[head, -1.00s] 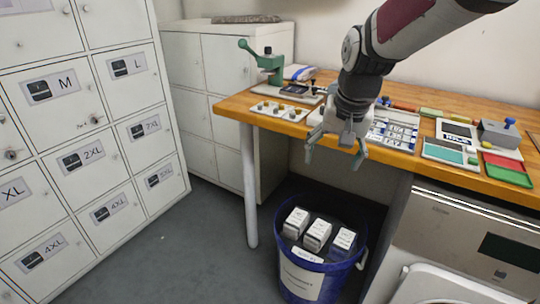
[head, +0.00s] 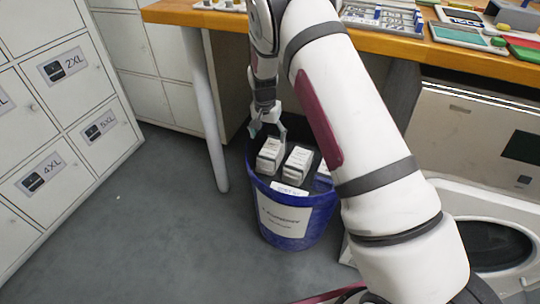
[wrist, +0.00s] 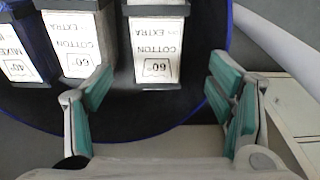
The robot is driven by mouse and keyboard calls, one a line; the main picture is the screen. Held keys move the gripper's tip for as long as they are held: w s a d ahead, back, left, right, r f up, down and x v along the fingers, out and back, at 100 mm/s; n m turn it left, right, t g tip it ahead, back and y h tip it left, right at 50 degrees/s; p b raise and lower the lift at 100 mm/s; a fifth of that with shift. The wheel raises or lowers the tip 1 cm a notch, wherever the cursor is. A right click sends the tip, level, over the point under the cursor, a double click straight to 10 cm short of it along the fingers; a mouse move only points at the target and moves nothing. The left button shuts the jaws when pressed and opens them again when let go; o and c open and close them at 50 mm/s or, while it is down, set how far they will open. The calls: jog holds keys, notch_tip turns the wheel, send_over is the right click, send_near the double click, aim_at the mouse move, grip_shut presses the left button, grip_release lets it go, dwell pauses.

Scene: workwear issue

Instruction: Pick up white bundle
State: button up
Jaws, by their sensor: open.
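Three white bundles with dark bands stand in a blue bucket (head: 330,207): a left one (head: 270,157), a middle one (head: 297,164) and a right one (head: 323,172) partly hidden by my arm. My gripper (head: 267,127) is open just above and behind the left bundle. In the wrist view my open fingers (wrist: 160,80) are spread on either side of one bundle (wrist: 157,52) labelled "60 cotton extra". That bundle lies just beyond the fingertips, with nothing held. Two more bundles show at the wrist view's left, a "60" one (wrist: 75,45) and a "40" one (wrist: 20,62).
A wooden workbench (head: 400,45) with trays stands above the bucket, its leg (head: 206,110) to the left. White lockers (head: 55,110) stand at left. A white machine with a round door (head: 490,240) is at right. Grey floor left of the bucket is clear.

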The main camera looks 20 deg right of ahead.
aim_at(270, 149)
jog(key=f, duration=0.2)
jog(key=f+b, duration=0.1)
jog(key=f, duration=0.1)
jog(key=f+b, duration=0.1)
jog(key=f, duration=0.2)
jog(key=shift+w+d+f, duration=0.1)
jog(key=shift+w+d, duration=0.25)
jog(key=shift+w, duration=0.05)
jog(key=shift+w+d+f+b, duration=0.2)
jog(key=shift+f+b, duration=0.35)
jog(key=shift+f, duration=0.3)
jog(key=shift+w+d+f+b, duration=0.1)
jog(key=shift+d+f+b, duration=0.1)
jog(key=shift+f+b, duration=0.55)
jog(key=shift+w+d+f+b, duration=0.2)
jog(key=shift+f+b, duration=0.2)
jog(key=shift+f, duration=0.55)
jog(key=shift+r, duration=0.1)
jog(key=c, duration=1.2)
